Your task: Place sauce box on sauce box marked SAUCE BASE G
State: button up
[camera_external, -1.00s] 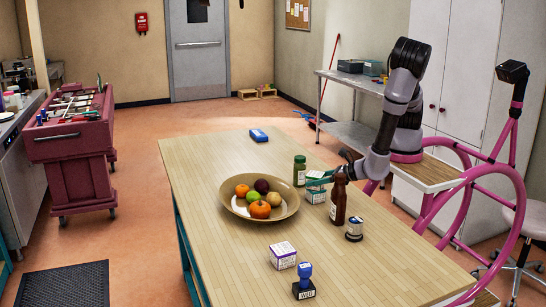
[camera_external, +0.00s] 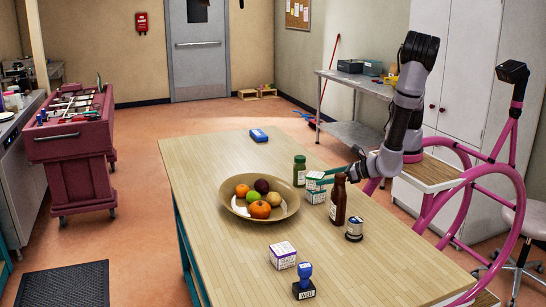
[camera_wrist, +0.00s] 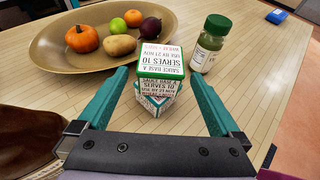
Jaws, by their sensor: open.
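Two sauce boxes with white printed sides and green trim form a stack in the wrist view. The upper sauce box (camera_wrist: 160,58) reads SAUCE BASE A, SERVES 10. It rests on a lower sauce box (camera_wrist: 155,106), which sits turned at an angle and whose marking I cannot read clearly. The stack also shows in the external view (camera_external: 316,190), partly behind the brown bottle. My gripper (camera_wrist: 159,76) is open, its teal fingers spread to either side of the stack with gaps visible. In the external view my gripper (camera_external: 345,172) is right of the stack.
A fruit bowl (camera_external: 240,207) stands left of the stack. A green-lidded jar (camera_external: 299,171) is close behind it. A brown bottle (camera_external: 338,200) and small dark jar (camera_external: 354,229) stand in front. A purple-white box (camera_external: 282,255) and stamp (camera_external: 304,282) are nearer the front.

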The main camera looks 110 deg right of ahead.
jog(key=v, duration=0.8)
jog(key=s+d+r+m+g+y, duration=0.4)
jog(key=d+r+m+g, duration=0.55)
jog(key=m, duration=0.75)
jog(key=s+r+m+t+y, duration=0.3)
jog(key=r+m, duration=0.4)
jog(key=r, duration=0.3)
jog(key=s+a+r+m+t+y, duration=0.1)
jog(key=s+r+m+t+y, duration=0.2)
jog(key=r+m, duration=0.4)
notch_tip(320, 180, up, 3)
jog(key=shift+f+t+y, duration=0.1)
jog(key=shift+t+y, duration=0.45)
jog(key=shift+y, duration=0.25)
